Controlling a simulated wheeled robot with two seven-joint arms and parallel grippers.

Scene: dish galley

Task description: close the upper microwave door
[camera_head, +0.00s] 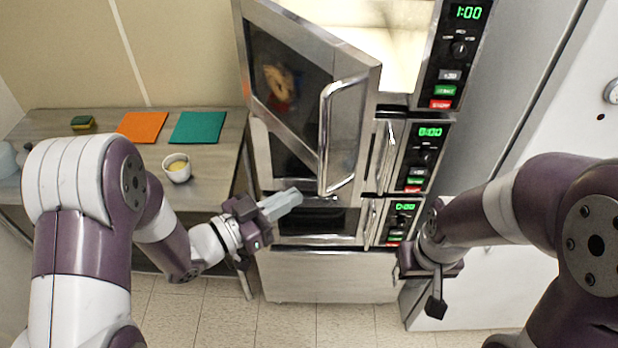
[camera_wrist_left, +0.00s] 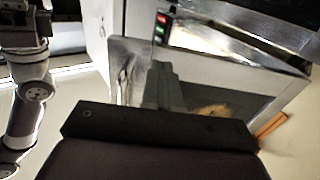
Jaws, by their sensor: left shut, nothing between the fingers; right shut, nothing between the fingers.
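The upper microwave door (camera_head: 300,85) stands open in the head view, swung out to the left of the lit upper cavity (camera_head: 385,35). It has a dark glass window and a vertical silver handle (camera_head: 325,135) on its right edge. My left gripper (camera_head: 292,197) is shut and empty, below the door and left of the handle's lower end. The door also shows in the left wrist view (camera_wrist_left: 215,65), beyond the dark gripper body; the fingers are hard to make out there. My right gripper (camera_head: 436,305) is shut and empty at the lower right, apart from the door.
Two more microwaves with shut doors sit below, with a lower handle (camera_head: 386,155) beside the upper door's edge. A tall white unit (camera_head: 590,130) stands right.

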